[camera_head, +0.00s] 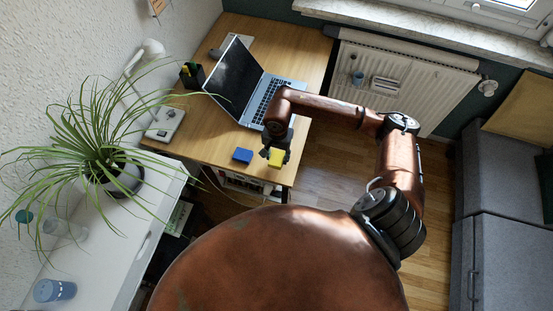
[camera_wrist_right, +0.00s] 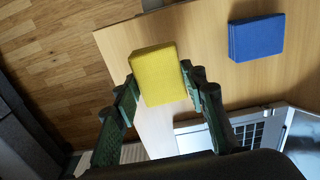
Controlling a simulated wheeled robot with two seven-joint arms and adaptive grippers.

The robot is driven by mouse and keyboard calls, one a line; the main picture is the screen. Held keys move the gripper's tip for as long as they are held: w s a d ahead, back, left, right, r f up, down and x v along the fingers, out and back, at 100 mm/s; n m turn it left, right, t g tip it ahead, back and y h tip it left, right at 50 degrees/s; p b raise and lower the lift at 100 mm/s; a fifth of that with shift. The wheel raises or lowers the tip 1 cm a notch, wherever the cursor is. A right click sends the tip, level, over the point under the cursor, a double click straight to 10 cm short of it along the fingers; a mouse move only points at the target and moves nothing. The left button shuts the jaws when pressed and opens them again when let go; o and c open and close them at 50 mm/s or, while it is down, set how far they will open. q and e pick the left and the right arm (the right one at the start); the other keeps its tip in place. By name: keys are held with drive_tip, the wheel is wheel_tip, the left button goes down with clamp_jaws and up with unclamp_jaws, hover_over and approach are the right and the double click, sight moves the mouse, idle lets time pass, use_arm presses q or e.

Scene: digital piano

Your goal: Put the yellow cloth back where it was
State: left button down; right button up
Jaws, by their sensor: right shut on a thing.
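The yellow cloth (camera_wrist_right: 159,75) is a thick folded block. My right gripper (camera_wrist_right: 160,88) is shut on it, one finger on each side. In the head view the yellow cloth (camera_head: 276,157) is at the tip of my right gripper (camera_head: 275,149), over the front end of the wooden desk (camera_head: 197,142). Whether the cloth touches the desk or hangs just above it I cannot tell. A blue cloth (camera_head: 242,156) of similar shape lies flat on the desk, to the left of the yellow one. It also shows in the wrist view (camera_wrist_right: 256,38). My left gripper is not in view.
An open laptop (camera_head: 262,100) stands on the desk behind the gripper. A pen holder (camera_head: 192,75), a lamp base (camera_head: 165,124) and a potted plant (camera_head: 125,180) are further left. Bare desk lies around the blue cloth. The desk edge is close to the yellow cloth, with floor beyond.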

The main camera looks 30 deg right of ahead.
sight(277, 157)
drive_tip(key=shift+w+f, duration=0.2)
drive_tip(key=shift+f, duration=1.6)
drive_tip(key=o, duration=1)
wheel_tip(277, 157, up, 12)
drive_tip(key=shift+r, duration=0.1)
